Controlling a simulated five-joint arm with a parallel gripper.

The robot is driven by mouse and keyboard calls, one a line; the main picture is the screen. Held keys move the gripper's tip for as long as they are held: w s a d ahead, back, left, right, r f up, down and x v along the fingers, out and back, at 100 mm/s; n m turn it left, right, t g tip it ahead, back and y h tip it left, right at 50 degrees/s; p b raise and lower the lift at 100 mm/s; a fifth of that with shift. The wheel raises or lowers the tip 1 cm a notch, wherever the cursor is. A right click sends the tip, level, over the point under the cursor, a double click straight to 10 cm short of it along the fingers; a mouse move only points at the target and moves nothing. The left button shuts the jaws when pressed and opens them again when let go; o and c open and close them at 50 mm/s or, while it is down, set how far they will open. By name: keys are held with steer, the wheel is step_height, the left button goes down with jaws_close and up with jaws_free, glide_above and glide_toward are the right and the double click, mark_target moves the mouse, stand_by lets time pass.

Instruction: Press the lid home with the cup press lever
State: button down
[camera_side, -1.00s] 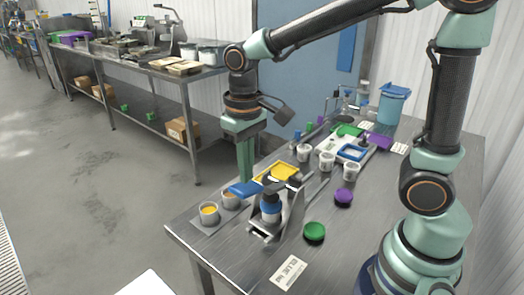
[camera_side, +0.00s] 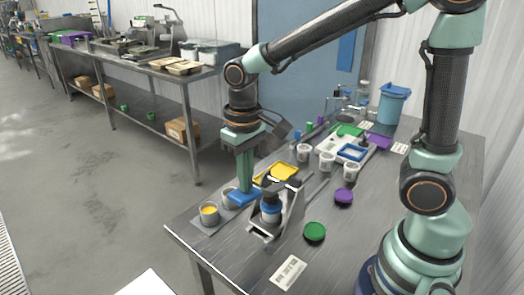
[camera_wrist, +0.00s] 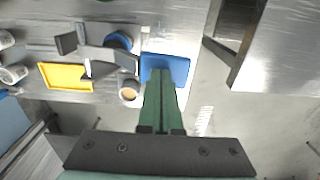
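The cup press (camera_side: 291,222) is a metal frame near the table's front edge. A cup with a blue lid (camera_side: 269,208) stands in it under a dark plunger (camera_side: 270,190), which appears down on the lid. The blue lever paddle (camera_side: 240,198) sticks out to the left, low beside the grey cups; it also shows in the wrist view (camera_wrist: 180,68). My gripper (camera_side: 244,188) points down with its green fingers together, tips on the paddle. The wrist view shows the closed fingers (camera_wrist: 161,75) over the paddle. Whether the lid is fully seated is too small to tell.
A filled grey cup (camera_side: 209,214) stands left of the press, another partly behind the paddle. A yellow tray (camera_side: 284,172) lies behind. A green lid (camera_side: 314,232) and a purple lid (camera_side: 344,197) lie to the right. White cups (camera_side: 327,162) stand further back.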

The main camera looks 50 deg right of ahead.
steer(key=shift+f, duration=0.6)
steer(key=shift+a+f, duration=0.15)
steer(key=shift+f, duration=0.75)
stand_by(0.8)
steer(key=shift+d+r, duration=0.15)
steer(key=shift+r, duration=1.3)
steer(key=shift+d+r, duration=0.1)
steer(key=shift+r, duration=1.3)
steer(key=s+d+r+t, duration=0.5)
steer(key=d, duration=0.2)
steer(key=shift+d+r+t, duration=0.15)
steer(key=shift+d+t, duration=0.15)
